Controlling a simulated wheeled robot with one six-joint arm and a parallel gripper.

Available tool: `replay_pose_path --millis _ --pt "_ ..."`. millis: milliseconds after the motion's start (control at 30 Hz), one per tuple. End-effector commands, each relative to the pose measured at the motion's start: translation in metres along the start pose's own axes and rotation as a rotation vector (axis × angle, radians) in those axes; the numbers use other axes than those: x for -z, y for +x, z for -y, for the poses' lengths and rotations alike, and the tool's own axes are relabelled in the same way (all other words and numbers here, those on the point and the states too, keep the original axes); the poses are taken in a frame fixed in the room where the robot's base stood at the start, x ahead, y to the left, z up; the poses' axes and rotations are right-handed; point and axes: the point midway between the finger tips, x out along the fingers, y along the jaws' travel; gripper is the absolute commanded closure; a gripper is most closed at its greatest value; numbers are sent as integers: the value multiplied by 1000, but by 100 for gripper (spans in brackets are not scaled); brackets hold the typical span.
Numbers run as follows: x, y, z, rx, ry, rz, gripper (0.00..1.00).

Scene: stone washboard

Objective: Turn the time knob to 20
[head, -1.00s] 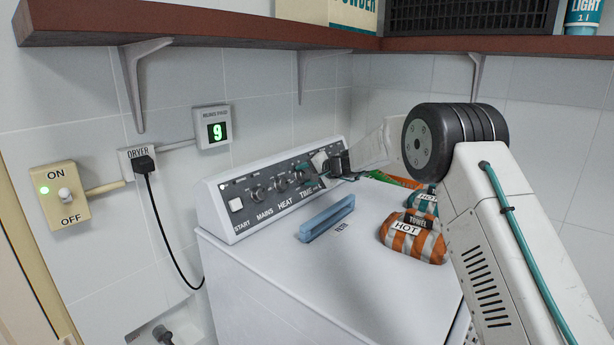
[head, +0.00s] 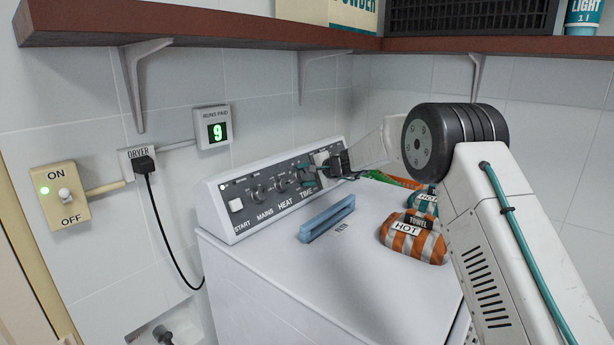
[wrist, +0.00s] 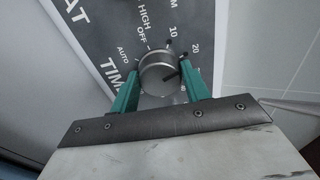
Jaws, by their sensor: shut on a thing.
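The time knob (wrist: 157,74) is a round grey metal knob on the dryer's dark control panel. In the wrist view its dial marks include AUTO, OFF, 10 and 20. My gripper (wrist: 160,78) has its two green fingers on either side of the knob and is shut on it. Small dark pegs show at the knob's upper right, toward 10 and 20; I cannot tell the exact setting. In the head view my gripper (head: 309,174) is at the panel's right part and largely hides the knob.
The white dryer (head: 330,280) has a blue bar (head: 327,218) on top. Orange-striped towel (head: 413,236) and teal towel bundles lie at its right. A brown shelf (head: 200,22) runs above. A wall switch (head: 60,196) and a display reading 9 (head: 217,132) are at left.

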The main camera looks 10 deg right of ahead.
Motion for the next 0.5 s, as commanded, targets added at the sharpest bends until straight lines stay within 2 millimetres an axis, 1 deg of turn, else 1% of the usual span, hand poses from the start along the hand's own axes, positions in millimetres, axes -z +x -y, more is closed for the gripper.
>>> replay_pose_path --millis 67,100,167,400,500 --pt "2 -1 -1 -1 1 -3 76" --pt "2 -1 -1 -1 1 -3 48" --pt "2 -1 -1 -1 0 -3 32" --pt "0 0 0 0 -1 0 32" --pt "0 -3 0 -1 0 0 32"
